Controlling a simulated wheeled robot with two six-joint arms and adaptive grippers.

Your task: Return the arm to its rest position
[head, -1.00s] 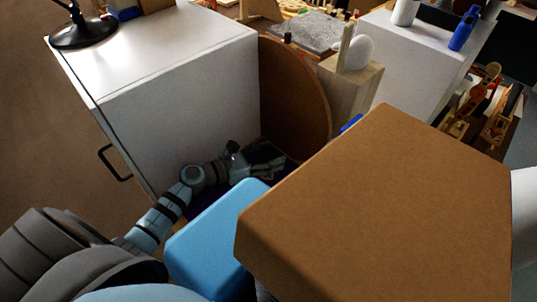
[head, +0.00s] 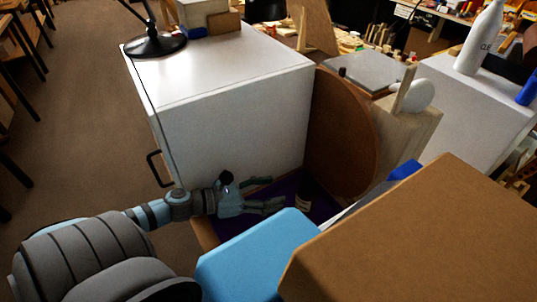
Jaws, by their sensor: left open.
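My left arm (head: 150,214) comes in from the lower left and reaches right in the head view. Its grey and light blue left gripper (head: 276,193) points right, with its two fingers spread apart and nothing between them. It shows in front of the white cabinet's lower part, over a purple-lined open container (head: 288,186). I cannot tell its height above the lining. My right gripper does not show.
A white cabinet (head: 230,125) with a black lamp base (head: 155,43) stands behind the gripper. A large brown box (head: 420,240) fills the lower right.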

